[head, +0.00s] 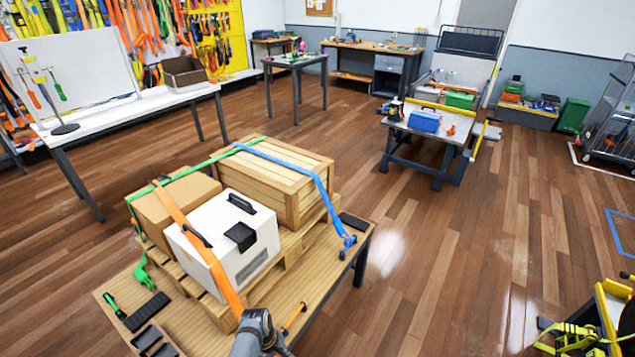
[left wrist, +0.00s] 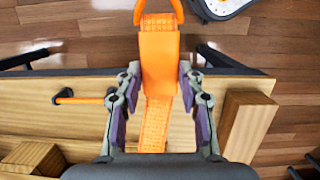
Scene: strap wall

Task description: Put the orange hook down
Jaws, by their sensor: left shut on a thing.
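The orange hook (left wrist: 158,14) is a bent orange piece on the end of an orange strap (left wrist: 158,60). In the left wrist view it extends past the table edge, with floor behind it. My left gripper (left wrist: 158,85) is shut on the hook's strap end, one finger on each side. In the head view my left gripper (head: 258,332) is at the bottom, near the table's front edge, its fingertips hidden. The orange strap (head: 190,235) runs over the white box (head: 222,262). My right gripper is not in view.
The wooden table (head: 180,320) carries a pallet with a cardboard box (head: 172,205) and a wooden crate (head: 285,180), crossed by green and blue straps. An orange-handled piece (head: 295,319) lies near the edge. Black pads (head: 145,312) lie at left. Open floor is to the right.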

